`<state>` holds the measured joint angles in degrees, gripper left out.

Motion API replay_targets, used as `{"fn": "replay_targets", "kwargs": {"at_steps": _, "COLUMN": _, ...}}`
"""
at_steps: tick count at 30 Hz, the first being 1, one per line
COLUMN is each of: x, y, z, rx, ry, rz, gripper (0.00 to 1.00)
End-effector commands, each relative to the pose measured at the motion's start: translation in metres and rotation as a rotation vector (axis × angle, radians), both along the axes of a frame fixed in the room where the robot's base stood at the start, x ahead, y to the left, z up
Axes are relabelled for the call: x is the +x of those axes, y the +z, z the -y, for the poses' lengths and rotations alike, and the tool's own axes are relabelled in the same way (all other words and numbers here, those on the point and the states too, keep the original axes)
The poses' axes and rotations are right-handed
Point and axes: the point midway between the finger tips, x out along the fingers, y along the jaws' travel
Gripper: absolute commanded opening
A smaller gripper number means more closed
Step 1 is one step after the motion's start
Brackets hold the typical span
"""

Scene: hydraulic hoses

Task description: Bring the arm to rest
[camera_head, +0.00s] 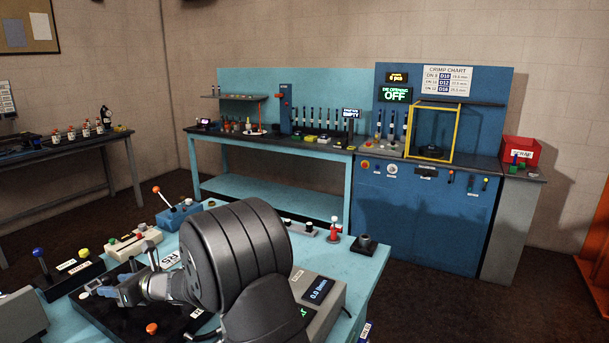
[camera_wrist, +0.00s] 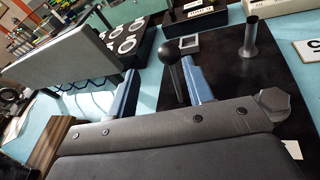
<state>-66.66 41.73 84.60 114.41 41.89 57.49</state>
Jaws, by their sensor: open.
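My gripper (camera_head: 128,289) is low over the near blue bench at the left, above a black base plate (camera_head: 125,314). In the wrist view its two blue fingers (camera_wrist: 162,82) stand apart. A lever with a round black knob (camera_wrist: 170,54) shows between them; I cannot tell whether either finger touches it. Nothing is seen clamped in the jaws. My arm's dark, thick links hide the middle of the bench in the head view.
Close by are a box with a blue-knobbed lever (camera_head: 40,263), a blue box with a red-knobbed lever (camera_head: 172,210) and a grey display unit (camera_head: 317,296). In the wrist view a metal post (camera_wrist: 249,38) and a grey panel (camera_wrist: 75,48) flank the fingers.

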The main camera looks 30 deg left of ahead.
Motion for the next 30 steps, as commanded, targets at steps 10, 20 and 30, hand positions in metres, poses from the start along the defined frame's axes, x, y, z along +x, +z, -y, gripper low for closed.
{"fn": "replay_targets", "kwargs": {"at_steps": 10, "x": 0.001, "y": -0.004, "z": 0.012, "rx": 0.137, "ry": -0.003, "rz": -0.002, "gripper": 0.47}}
{"fn": "replay_targets", "kwargs": {"at_steps": 20, "x": 0.000, "y": -0.004, "z": 0.015, "rx": 0.176, "ry": -0.001, "rz": 0.000, "gripper": 0.47}}
{"fn": "replay_targets", "kwargs": {"at_steps": 30, "x": 0.000, "y": -0.004, "z": 0.014, "rx": 0.176, "ry": -0.001, "rz": 0.000, "gripper": 0.90}}
